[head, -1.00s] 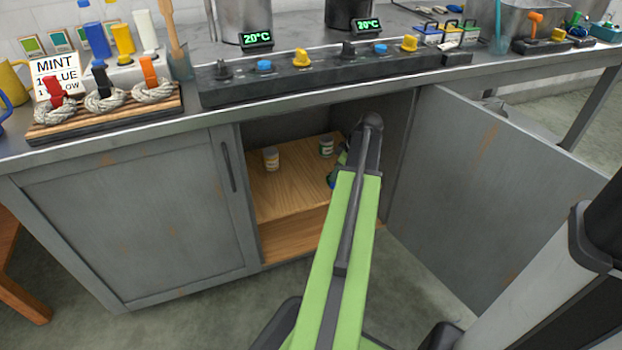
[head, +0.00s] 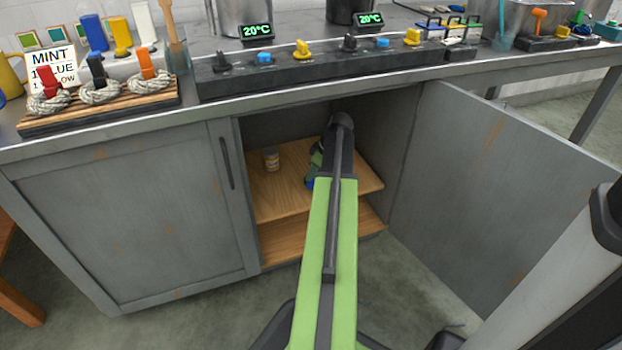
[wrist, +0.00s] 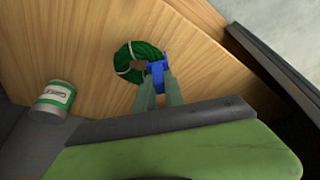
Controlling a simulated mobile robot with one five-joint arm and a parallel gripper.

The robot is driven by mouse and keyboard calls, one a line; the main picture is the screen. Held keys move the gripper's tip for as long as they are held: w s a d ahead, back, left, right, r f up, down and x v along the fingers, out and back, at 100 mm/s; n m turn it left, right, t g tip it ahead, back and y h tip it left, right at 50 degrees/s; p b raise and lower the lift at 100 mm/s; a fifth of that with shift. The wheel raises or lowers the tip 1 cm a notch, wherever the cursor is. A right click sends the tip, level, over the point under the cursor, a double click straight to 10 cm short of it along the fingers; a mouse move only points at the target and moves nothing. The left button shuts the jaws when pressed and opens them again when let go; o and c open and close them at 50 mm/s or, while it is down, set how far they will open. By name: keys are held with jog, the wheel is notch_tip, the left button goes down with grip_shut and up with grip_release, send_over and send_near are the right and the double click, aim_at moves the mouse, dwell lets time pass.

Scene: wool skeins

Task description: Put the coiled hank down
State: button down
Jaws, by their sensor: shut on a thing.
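The coiled hank (wrist: 124,59) is a dark green ring with a pale tie and a blue tab (wrist: 157,70). My gripper (wrist: 158,90) is shut on the blue tab at the ring's near side. The hank is over the wooden shelf (wrist: 82,45) inside the cabinet; I cannot tell whether it touches the wood. In the head view my arm hides most of the gripper and hank; only a bit of blue (head: 310,183) shows beside the arm above the shelf (head: 281,192).
A green-labelled can (wrist: 53,100) stands at the left in the wrist view. The right cabinet door (head: 500,180) is open; the left door (head: 125,220) is shut. The counter edge (head: 300,95) lies above the opening.

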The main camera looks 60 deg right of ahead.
jog(key=shift+f+b, duration=0.55)
jog(key=shift+b, duration=0.05)
jog(key=c, duration=1.4)
grip_release()
jog(key=shift+c, duration=0.2)
jog(key=shift+r+p, duration=0.6)
jog(key=p+v, duration=0.7)
jog(key=shift+r, duration=0.25)
jog(key=shift+s, duration=0.15)
